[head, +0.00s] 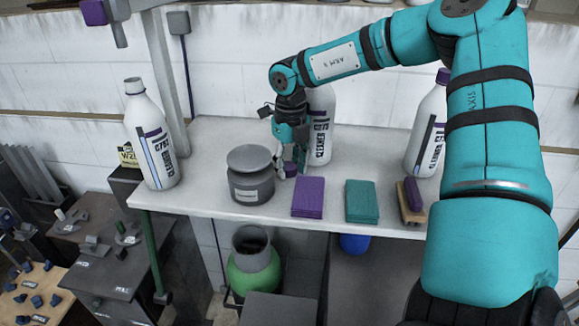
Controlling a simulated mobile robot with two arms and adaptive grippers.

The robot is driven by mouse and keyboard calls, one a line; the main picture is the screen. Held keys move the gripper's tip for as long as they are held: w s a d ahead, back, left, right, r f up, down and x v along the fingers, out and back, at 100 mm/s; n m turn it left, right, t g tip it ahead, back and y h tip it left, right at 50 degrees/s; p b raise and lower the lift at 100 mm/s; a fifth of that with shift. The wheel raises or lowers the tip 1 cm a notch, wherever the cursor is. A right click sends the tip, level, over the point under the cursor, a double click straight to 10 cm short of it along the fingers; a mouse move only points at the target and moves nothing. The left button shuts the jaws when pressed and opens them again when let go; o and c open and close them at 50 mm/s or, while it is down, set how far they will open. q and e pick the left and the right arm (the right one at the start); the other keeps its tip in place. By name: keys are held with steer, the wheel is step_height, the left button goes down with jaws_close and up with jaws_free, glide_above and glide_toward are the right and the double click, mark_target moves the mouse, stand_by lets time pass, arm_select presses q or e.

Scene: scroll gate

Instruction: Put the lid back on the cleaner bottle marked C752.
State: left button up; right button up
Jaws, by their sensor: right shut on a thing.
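Three white cleaner bottles stand upright on the white bench. The right bottle (428,130) wears a purple lid (443,76) and is partly covered by my arm. My right gripper (290,165) points down, shut on a small purple lid (291,169) at bench height, between the grey pot and the middle bottle. My left gripper is out of view.
A lidded grey pot (250,178) stands between the left bottle and my right gripper. Purple cloths (308,197), teal cloths (362,201) and a brush (410,201) lie along the bench's front edge. A post (169,75) rises behind the left bottle.

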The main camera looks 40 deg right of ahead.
mark_target(291, 167)
steer(key=shift+w+r, duration=0.1)
steer(key=shift+r, duration=0.3)
step_height(291, 167, up, 17)
steer(key=b, duration=0.4)
steer(key=shift+r, duration=0.15)
